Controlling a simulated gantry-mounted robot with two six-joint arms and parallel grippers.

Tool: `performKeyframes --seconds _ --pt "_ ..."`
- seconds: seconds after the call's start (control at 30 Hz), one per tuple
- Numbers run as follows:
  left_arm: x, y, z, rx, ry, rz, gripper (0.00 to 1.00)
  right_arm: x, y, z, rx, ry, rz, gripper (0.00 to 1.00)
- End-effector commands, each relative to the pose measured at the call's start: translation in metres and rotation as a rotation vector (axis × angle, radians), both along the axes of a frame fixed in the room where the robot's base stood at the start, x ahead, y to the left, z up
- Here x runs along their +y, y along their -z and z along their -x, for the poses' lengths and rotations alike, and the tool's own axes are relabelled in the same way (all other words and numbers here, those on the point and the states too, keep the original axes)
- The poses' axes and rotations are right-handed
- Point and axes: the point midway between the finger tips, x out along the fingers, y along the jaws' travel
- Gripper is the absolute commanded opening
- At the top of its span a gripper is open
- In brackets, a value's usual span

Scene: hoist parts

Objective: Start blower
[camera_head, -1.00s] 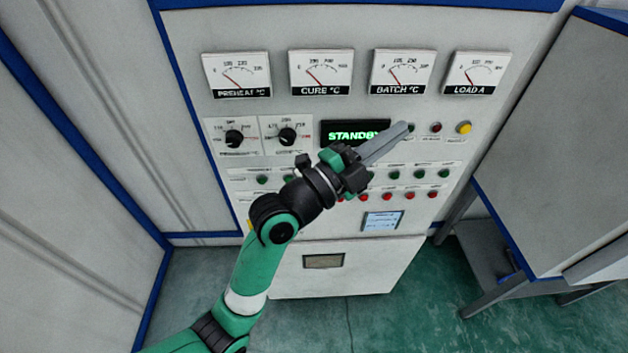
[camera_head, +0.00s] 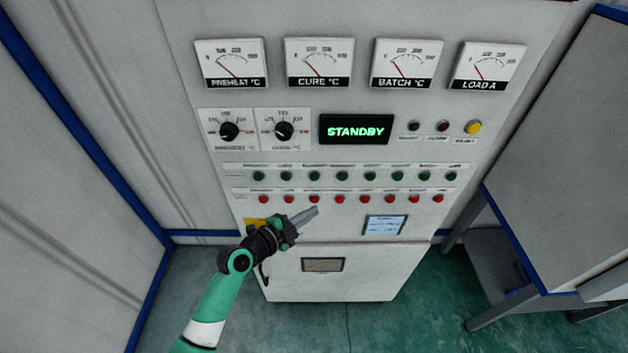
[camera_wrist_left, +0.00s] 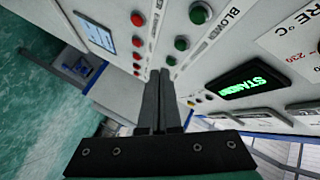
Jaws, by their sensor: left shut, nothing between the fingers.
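The control panel (camera_head: 480,165) carries a row of green buttons (camera_head: 342,177) above a row of red buttons (camera_head: 340,199). In the head view their labels are too small to read. In the left wrist view a label beginning "BLOW" (camera_wrist_left: 230,20) stands beside the uppermost green button (camera_wrist_left: 197,14), with a red button (camera_wrist_left: 137,19) to its left. My left gripper (camera_head: 316,210) is shut and empty, its fingers together just below the red row in the head view. In the wrist view its fingertips (camera_wrist_left: 158,74) point toward the button rows; contact cannot be told. My right gripper is not in view.
A display (camera_head: 355,130) reads STANDBY. Two knobs (camera_head: 284,131), several gauges (camera_head: 320,64) and a yellow button (camera_head: 473,127) sit higher on the panel. A small blue screen (camera_head: 385,225) is right of my gripper.

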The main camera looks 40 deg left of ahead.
Motion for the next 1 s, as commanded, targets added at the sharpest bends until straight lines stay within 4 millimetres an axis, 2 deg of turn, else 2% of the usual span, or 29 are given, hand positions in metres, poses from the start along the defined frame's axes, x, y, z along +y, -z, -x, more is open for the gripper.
performKeyframes --seconds 0.3,0.47,0.8,1.0 --pt "0.001 -0.001 -0.001 -0.002 0.0 -0.001 0.0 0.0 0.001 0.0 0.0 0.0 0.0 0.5" --pt "0.009 0.001 -0.01 -0.003 0.0 -0.001 0.0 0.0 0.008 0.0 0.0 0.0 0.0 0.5" --pt "0.042 0.002 -0.045 -0.004 -0.001 -0.001 0.0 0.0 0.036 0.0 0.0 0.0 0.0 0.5" --pt "0.055 0.003 -0.06 -0.004 0.001 -0.002 0.0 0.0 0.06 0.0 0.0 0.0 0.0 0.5"
